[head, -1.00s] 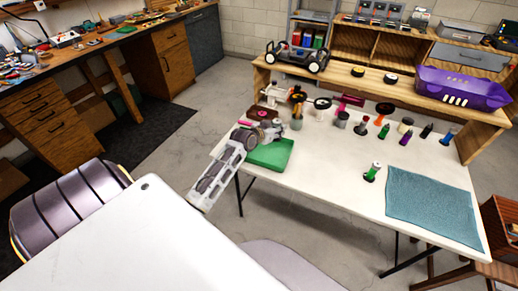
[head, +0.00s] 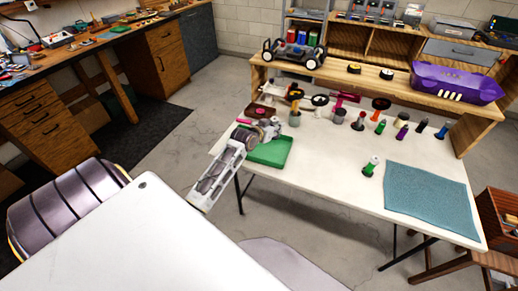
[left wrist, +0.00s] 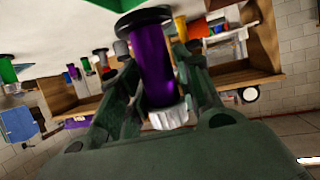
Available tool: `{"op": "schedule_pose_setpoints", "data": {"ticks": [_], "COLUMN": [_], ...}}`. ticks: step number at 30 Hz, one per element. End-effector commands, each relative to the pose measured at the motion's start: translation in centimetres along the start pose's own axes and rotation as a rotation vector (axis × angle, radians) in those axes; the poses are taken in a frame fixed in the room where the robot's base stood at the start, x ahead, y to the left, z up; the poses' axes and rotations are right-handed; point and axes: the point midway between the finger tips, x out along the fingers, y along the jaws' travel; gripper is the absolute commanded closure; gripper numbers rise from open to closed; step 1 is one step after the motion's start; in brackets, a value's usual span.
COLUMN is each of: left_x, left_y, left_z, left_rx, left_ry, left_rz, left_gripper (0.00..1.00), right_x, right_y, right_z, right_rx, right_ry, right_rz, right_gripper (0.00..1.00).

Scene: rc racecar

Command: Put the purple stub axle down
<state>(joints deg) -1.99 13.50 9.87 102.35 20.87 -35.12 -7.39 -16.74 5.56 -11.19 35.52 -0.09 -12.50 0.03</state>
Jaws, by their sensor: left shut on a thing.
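In the left wrist view the purple stub axle (left wrist: 153,65) lies between the fingers of my left gripper (left wrist: 150,85), which is shut on it. It has a dark flange at its upper end in the picture and a pale ribbed end nearer the palm. In the head view my left gripper (head: 264,130) is at the left end of the white table (head: 335,175), by the back left edge of the green tray (head: 271,154). The axle cannot be made out there, and I cannot tell whether it touches anything. My right gripper is not in view.
Several small coloured parts stand along the back of the table, with a green one (head: 371,167) nearer the middle. A blue mat (head: 428,200) lies at the right. A wooden shelf behind holds a car chassis (head: 293,48) and a purple body shell (head: 455,83). The table's front middle is clear.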

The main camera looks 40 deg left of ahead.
Motion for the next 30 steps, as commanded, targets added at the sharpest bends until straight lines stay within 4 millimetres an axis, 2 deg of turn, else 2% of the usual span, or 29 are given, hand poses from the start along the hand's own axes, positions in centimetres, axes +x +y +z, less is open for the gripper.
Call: {"op": "schedule_pose_setpoints", "data": {"ticks": [8, 21, 30], "left_x": [0.3, 2.3, 2.4], "left_y": [0.0, 0.0, 0.0], "left_z": [0.8, 5.5, 5.8], "left_rx": [-0.001, 0.0, 0.0], "left_ry": [-0.002, 0.0, 0.001], "left_rz": [0.0, 0.0, 0.0], "left_gripper": [0.91, 0.91, 0.91], "right_x": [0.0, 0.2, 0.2], "right_y": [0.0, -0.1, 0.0], "right_z": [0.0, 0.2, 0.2], "right_rx": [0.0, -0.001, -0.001], "right_ry": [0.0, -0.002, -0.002], "right_rz": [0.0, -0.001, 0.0], "right_gripper": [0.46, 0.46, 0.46]}}
